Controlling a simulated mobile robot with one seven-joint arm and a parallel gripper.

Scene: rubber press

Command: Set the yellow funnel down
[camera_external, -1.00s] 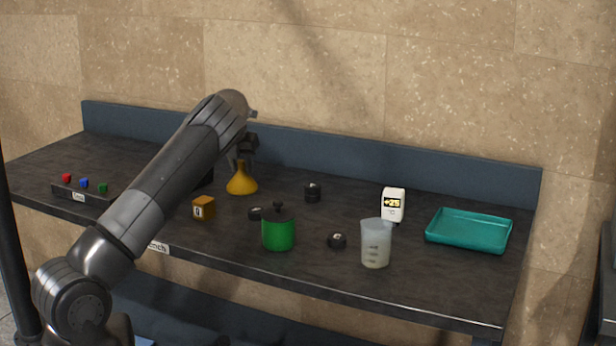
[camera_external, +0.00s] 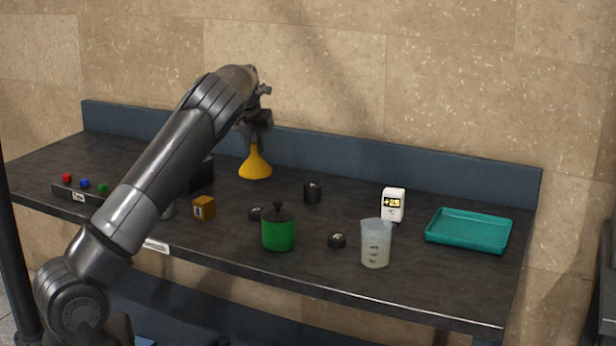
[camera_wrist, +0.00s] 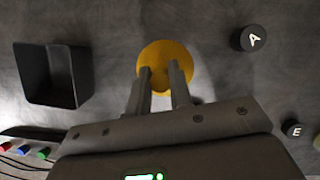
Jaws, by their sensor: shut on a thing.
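The yellow funnel (camera_external: 255,167) is upright with its wide end down and its narrow stem up, toward the back of the dark bench in the external view. My gripper (camera_external: 256,143) is above it, shut on the stem. I cannot tell whether the funnel's rim touches the bench or hangs a little above it. In the wrist view the funnel (camera_wrist: 165,51) shows as a yellow disc beyond my gripper (camera_wrist: 164,78), whose fingers flank the stem and hide part of it.
A black open box (camera_wrist: 34,75) lies left of the funnel in the wrist view. A black weight marked A (camera_wrist: 250,38) is to its right. The green pot (camera_external: 278,233), beaker (camera_external: 376,245), timer-like display (camera_external: 393,204) and teal tray (camera_external: 468,230) stand further right.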

